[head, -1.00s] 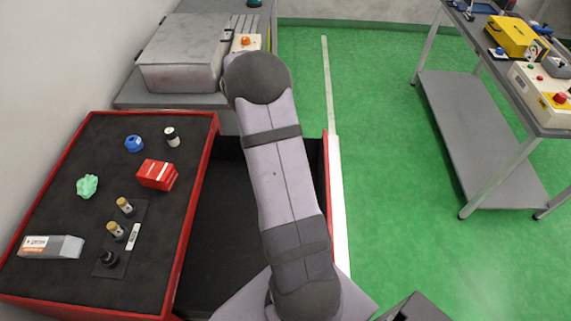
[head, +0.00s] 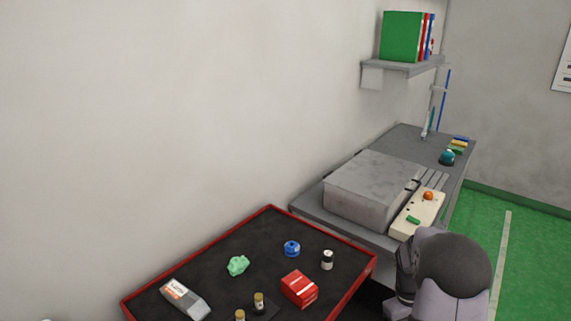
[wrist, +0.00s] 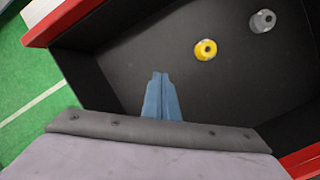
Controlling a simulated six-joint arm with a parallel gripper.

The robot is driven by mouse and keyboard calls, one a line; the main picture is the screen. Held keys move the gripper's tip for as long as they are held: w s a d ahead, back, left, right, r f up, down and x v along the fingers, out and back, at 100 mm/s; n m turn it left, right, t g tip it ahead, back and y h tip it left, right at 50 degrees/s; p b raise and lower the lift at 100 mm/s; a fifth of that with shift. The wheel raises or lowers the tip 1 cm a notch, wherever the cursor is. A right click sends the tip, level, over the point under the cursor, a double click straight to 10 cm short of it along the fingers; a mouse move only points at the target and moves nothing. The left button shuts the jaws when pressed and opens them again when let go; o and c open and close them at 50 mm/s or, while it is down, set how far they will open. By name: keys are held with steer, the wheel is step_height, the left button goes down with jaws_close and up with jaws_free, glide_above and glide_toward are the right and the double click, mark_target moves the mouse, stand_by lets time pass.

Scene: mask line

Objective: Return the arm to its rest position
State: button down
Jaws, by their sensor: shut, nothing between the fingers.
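My gripper (wrist: 160,98) shows in the wrist view with its two blue fingers together and nothing between them. It points into a dark bin (wrist: 130,65) with red edges. Inside the bin lie a yellow ring-shaped piece (wrist: 205,49) and a grey cylindrical piece (wrist: 262,21), both apart from the fingers. In the head view only part of my arm shows at the lower right; my gripper is out of that view.
A red-rimmed black table (head: 205,265) holds a red box (head: 299,289), a blue round item (head: 292,248), a small dark bottle (head: 327,260), a crumpled green piece (head: 238,265) and a grey-white carton (head: 186,299). A grey case (head: 372,188) and a button box (head: 416,216) stand behind on a bench.

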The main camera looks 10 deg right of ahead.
steer(key=s+a+r+m+y, duration=0.1)
steer(key=s+a+r+m, duration=0.1)
steer(key=s+a, duration=0.6)
steer(key=s+a+r+m+y, duration=0.1)
steer(key=s+a+r+m, duration=0.1)
steer(key=s+a, duration=0.65)
steer(key=w+a+r+n+t, duration=0.2)
steer(key=w+a+r, duration=0.1)
steer(key=w+a, duration=0.1)
steer(key=shift+w+a+r+t, duration=0.15)
steer(key=shift+a+r+t, duration=0.15)
steer(key=shift+a, duration=0.35)
